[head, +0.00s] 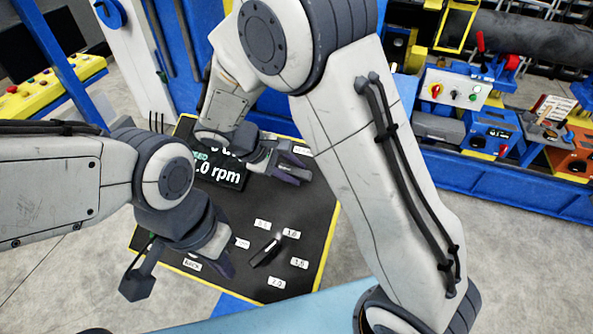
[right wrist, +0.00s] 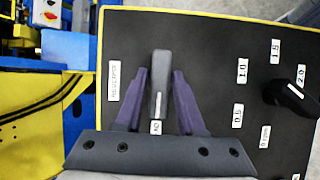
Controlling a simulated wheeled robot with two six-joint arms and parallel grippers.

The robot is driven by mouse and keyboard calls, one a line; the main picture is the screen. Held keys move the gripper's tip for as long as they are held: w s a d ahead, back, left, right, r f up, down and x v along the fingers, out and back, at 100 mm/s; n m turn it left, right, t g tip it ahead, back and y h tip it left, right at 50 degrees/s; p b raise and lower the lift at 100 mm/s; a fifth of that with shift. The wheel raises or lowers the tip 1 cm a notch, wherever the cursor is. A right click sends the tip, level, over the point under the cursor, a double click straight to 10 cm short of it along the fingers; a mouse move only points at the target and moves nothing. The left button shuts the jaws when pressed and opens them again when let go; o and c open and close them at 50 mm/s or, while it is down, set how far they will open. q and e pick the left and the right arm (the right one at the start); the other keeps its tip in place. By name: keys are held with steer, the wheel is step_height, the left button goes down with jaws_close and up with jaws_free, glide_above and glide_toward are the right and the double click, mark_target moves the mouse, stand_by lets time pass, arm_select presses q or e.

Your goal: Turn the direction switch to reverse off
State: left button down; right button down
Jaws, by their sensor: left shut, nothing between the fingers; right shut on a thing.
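The direction switch (right wrist: 159,78) is a grey bar handle on the black panel (right wrist: 205,60). A white line on the handle's lower end points toward a small white label (right wrist: 155,127), whose text is too small to read surely. A longer label (right wrist: 114,82), seemingly "REVERSE", is left of the handle. In the head view my right gripper (head: 292,172) is at the panel's far side and hides the switch. My left gripper (head: 226,266) is shut and empty above the panel's near part.
A black speed knob (head: 265,252) with several number labels sits on the panel's near part; it also shows in the right wrist view (right wrist: 289,97). An rpm display (head: 220,172) is partly hidden. A blue bench (head: 500,178) with equipment stands at right. Grey floor is clear at lower right.

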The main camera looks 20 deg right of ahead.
steer(key=shift+a+f+n, duration=0.15)
steer(key=shift+n, duration=0.15)
steer(key=c, duration=0.7)
jaws_free()
steer(key=shift+a, duration=0.1)
steer(key=shift+d, duration=0.2)
steer(key=shift+a, duration=0.1)
steer(key=shift+a+r, duration=0.2)
steer(key=shift+r, duration=0.1)
steer(key=shift+b+v, duration=1.35)
steer(key=shift+v, duration=3.55)
